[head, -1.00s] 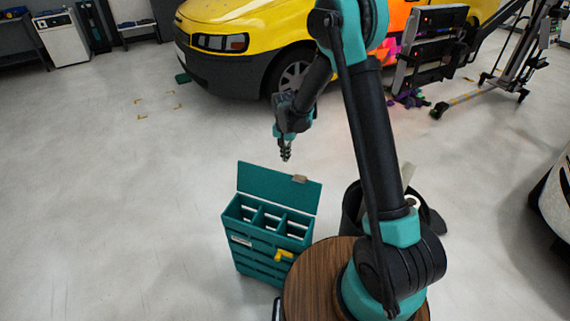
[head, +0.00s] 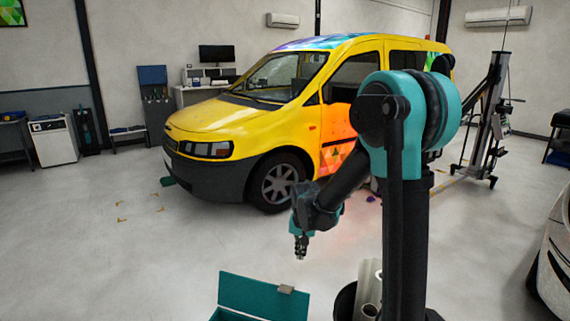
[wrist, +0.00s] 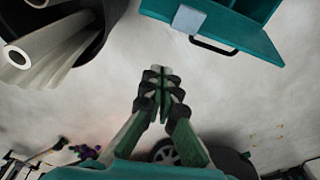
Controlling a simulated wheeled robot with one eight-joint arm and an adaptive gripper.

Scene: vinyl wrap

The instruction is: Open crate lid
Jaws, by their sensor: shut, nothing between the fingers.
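The teal crate's lid (head: 262,296) stands raised at the bottom of the head view, with a grey-brown latch (head: 286,290) on its top edge. Only a sliver of the crate body (head: 228,315) shows below it; the rest is cut off by the frame. In the wrist view the lid (wrist: 238,25) is at the upper right, with a pale latch (wrist: 188,19) and a dark handle (wrist: 213,47). My gripper (head: 300,256) hangs above and beyond the lid, apart from it. In the wrist view my gripper's fingertips (wrist: 161,72) are together and empty.
A dark bin (head: 345,302) with pale rolls (head: 369,285) stands right of the crate; the rolls (wrist: 45,50) also show in the wrist view. A yellow van (head: 245,125) is parked behind. The floor on the left (head: 100,240) is clear.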

